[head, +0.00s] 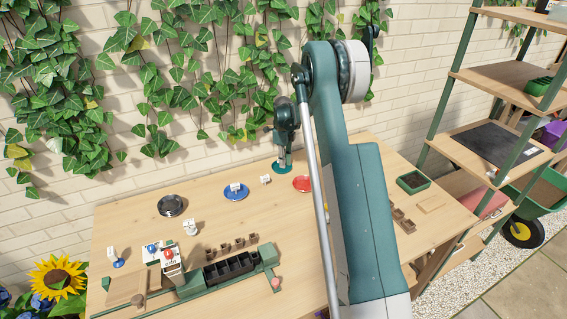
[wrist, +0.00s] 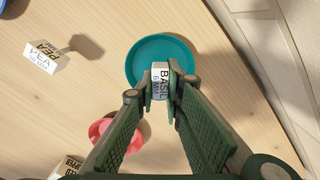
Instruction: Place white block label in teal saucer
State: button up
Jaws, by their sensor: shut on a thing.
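The teal saucer (wrist: 142,58) lies on the wooden table, and its rim also shows in the head view (head: 275,170). My gripper (wrist: 160,88) is shut on a white block label (wrist: 159,77) marked BASIL. The block is over the near part of the saucer in the wrist view. In the head view my gripper (head: 283,160) points down directly at the saucer. I cannot tell whether the block touches the saucer's floor. The fingers and block hide part of the saucer.
A white PEA block (wrist: 45,57) stands left of the saucer. A red saucer (wrist: 116,132) lies near my left finger. A blue saucer (head: 236,196) holding a white block and a black saucer (head: 171,207) lie farther left. A seed tray (head: 230,268) stands in front.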

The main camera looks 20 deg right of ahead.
jog(key=shift+f, duration=0.2)
jog(key=o, duration=0.4)
jog(key=shift+r, duration=0.2)
notch_tip(320, 180, up, 12)
jog(key=shift+r+p, duration=0.1)
jog(key=shift+p, duration=0.45)
dwell(0.4)
